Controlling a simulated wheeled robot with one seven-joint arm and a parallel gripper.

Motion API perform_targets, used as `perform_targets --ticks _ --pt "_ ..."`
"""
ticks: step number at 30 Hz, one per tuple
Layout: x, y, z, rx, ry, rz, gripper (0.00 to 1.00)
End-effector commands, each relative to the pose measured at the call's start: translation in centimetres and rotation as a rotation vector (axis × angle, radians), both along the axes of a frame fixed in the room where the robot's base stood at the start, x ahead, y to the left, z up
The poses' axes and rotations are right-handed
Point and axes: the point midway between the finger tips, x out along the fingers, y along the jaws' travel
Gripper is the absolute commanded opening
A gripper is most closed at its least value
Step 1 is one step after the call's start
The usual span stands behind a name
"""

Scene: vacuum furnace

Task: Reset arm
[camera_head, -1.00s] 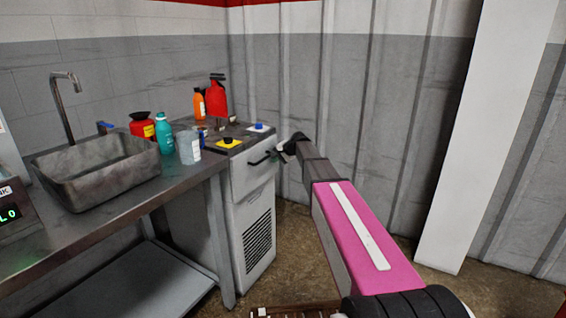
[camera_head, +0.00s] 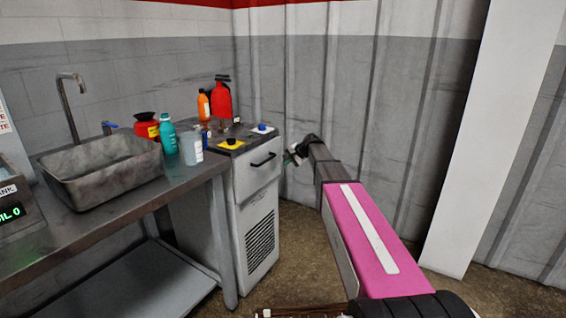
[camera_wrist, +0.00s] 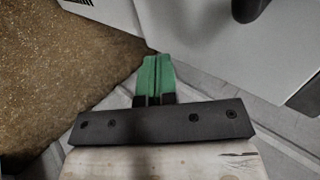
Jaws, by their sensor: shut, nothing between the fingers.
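My gripper (camera_wrist: 158,75) shows in the wrist view as two green fingers pressed together with nothing between them. In the head view my gripper (camera_head: 291,157) is small and dark at the far end of my arm, just right of the grey cabinet (camera_head: 258,212). It is apart from the cabinet's black drawer handle (camera_head: 263,160). In the wrist view the cabinet's pale side (camera_wrist: 235,35) lies beyond the fingers, with a dark blurred handle at the top edge.
A metal bench (camera_head: 110,213) with a sink (camera_head: 102,170) stands at the left. Bottles, including a teal one (camera_head: 168,138), stand beside the sink. A white post (camera_head: 485,150) stands at the right. Floor right of the cabinet is clear.

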Motion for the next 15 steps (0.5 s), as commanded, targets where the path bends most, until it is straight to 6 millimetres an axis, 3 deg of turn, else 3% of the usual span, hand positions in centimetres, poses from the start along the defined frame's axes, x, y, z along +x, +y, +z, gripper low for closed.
perform_targets --ticks 6,15 --pt "-2.3 -2.9 3.3 -0.001 -0.002 -0.001 0.00" --pt "-3.8 -5.1 5.8 -0.001 0.000 -0.001 0.00"
